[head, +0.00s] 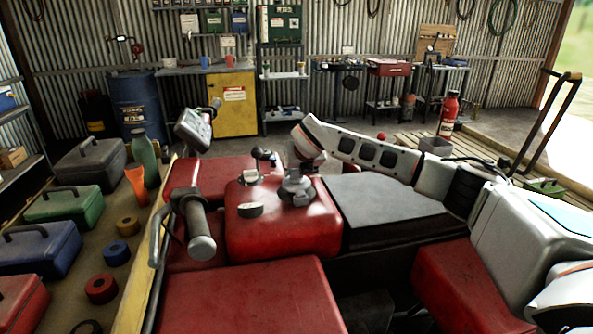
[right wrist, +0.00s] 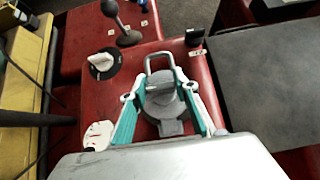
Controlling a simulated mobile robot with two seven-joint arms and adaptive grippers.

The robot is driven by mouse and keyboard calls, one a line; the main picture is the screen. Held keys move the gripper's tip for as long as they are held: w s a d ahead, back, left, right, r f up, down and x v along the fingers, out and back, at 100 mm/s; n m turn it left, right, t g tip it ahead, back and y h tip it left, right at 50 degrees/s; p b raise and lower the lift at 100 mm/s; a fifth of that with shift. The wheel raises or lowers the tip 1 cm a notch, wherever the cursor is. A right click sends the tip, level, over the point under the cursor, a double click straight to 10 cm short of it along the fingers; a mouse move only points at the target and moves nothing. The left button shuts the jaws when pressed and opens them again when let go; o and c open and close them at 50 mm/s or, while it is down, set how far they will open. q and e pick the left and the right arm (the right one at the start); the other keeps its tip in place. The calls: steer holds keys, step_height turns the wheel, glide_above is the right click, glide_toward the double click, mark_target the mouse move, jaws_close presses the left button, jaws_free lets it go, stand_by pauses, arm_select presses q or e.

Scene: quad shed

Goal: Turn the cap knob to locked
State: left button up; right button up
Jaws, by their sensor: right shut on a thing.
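The cap knob is a round grey disc with a raised ridge, seated on the red tank (head: 285,230) of the quad. In the right wrist view the cap knob (right wrist: 163,101) sits between the two teal fingers, with a metal loop behind it and a small grey tab on its near side. It also shows in the head view (head: 296,190). My right gripper (right wrist: 156,90) is shut on the cap knob from above, and its arm reaches in from the right in the head view. The cap's locked mark cannot be read. My left gripper is not in view.
The handlebar grip (head: 201,235) rises at left. A dark flat pad (head: 385,208) lies right of the tank.

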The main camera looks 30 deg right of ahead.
stand_by(0.3)
steer(key=o, duration=1.1)
steer(key=v, duration=1.2)
steer(key=shift+s, duration=0.1)
